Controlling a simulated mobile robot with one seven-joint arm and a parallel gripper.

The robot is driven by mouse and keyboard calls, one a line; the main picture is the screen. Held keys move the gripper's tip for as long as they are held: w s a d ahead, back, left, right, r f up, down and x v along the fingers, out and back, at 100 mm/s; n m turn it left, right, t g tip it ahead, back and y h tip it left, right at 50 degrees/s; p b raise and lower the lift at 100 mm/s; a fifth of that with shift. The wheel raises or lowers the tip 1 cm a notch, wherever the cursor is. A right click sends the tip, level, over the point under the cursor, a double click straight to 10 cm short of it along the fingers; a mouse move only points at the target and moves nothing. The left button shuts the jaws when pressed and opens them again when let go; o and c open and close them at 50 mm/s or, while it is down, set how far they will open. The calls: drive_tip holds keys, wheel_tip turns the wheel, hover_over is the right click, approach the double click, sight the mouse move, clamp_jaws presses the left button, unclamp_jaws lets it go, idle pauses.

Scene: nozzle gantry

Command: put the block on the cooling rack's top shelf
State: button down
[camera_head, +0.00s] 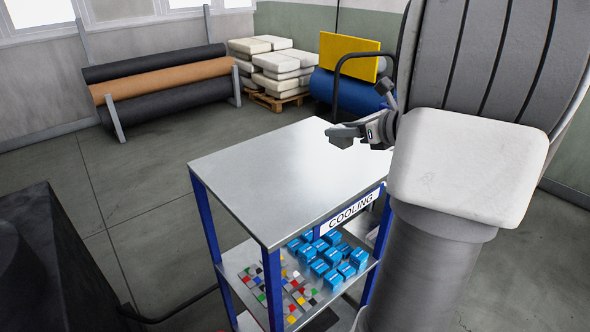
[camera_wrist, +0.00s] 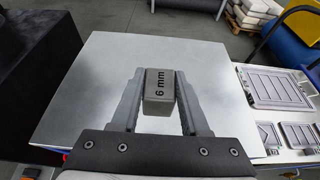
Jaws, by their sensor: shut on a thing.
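The block is grey and marked "6 mm" (camera_wrist: 158,92). In the wrist view my gripper (camera_wrist: 159,80) is shut on it, one finger along each side. In the head view my gripper (camera_head: 345,136) is over the back right part of the cooling rack's top shelf (camera_head: 262,180), a bare grey metal plate. The wrist view shows the same top shelf (camera_wrist: 100,75) below and around the block. I cannot tell how large the gap is between block and shelf. The rack has blue posts and a "COOLING" sign (camera_head: 351,208).
Blue boxes (camera_head: 331,258) and small coloured pieces (camera_head: 286,290) lie on the rack's lower shelf. A dark block-like body (camera_head: 45,260) stands at the left. Grey trays (camera_wrist: 274,88) lie on a surface to the right in the wrist view. Rolls (camera_head: 160,85) lie farther back.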

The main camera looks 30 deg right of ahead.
hover_over(306, 166)
wheel_tip(306, 166, down, 7)
drive_tip(key=shift+w+f+b, duration=0.1)
drive_tip(key=shift+f+b, duration=0.1)
drive_tip(key=shift+b, duration=0.25)
drive_tip(key=shift+f+b, duration=0.3)
drive_tip(key=shift+f, duration=1.7)
drive_tip(key=shift+f, duration=0.2)
drive_tip(key=shift+c, duration=2)
unclamp_jaws()
drive_tip(key=shift+r, duration=0.25)
drive_tip(key=v, duration=1.2)
drive_tip(key=shift+f, duration=0.2)
